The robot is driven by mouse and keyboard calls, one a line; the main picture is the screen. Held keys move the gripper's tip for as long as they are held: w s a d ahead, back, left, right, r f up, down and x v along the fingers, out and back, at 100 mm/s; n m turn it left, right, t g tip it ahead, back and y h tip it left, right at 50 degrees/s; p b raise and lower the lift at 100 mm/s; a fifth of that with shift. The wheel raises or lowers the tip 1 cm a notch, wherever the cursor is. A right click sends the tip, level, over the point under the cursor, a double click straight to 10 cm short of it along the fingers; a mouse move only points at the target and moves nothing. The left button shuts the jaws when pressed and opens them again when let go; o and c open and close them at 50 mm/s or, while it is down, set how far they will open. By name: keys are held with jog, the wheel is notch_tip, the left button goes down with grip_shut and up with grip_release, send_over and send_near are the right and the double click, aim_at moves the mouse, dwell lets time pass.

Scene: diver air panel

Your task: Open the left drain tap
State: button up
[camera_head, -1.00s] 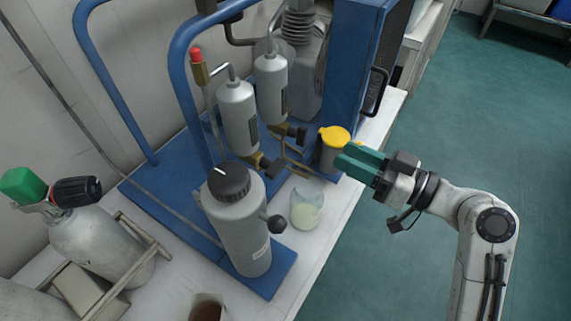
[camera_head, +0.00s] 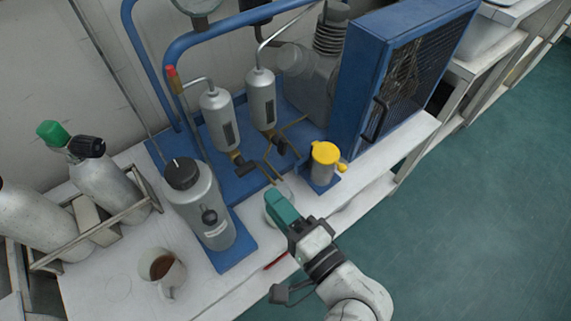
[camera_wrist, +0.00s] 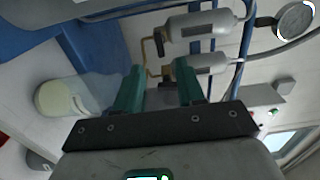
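The left drain tap (camera_head: 243,165), brass with a dark handle, sits under the left grey cylinder (camera_head: 217,118). The right drain tap (camera_head: 277,145) sits under the right grey cylinder (camera_head: 262,97). My gripper (camera_head: 275,207) has green fingers and is in front of and below both taps, apart from them. In the wrist view my gripper (camera_wrist: 158,78) has its fingers apart with nothing held between them. There the two cylinders lie sideways beyond the fingertips, and the left tap (camera_wrist: 160,34) shows above the gap.
A clear jar (camera_wrist: 65,97) with pale liquid stands by my gripper, partly hidden in the head view. A grey bottle (camera_head: 200,205) stands left, a yellow-lidded cup (camera_head: 324,162) right. A mug (camera_head: 162,272) is front left. Blue tube frame (camera_head: 172,75) rises behind.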

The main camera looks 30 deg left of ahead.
aim_at(248, 172)
jog(key=x, duration=1)
jog(key=shift+w+a, duration=0.1)
jog(key=shift+a, duration=0.25)
jog(key=shift+c, duration=0.3)
grip_shut()
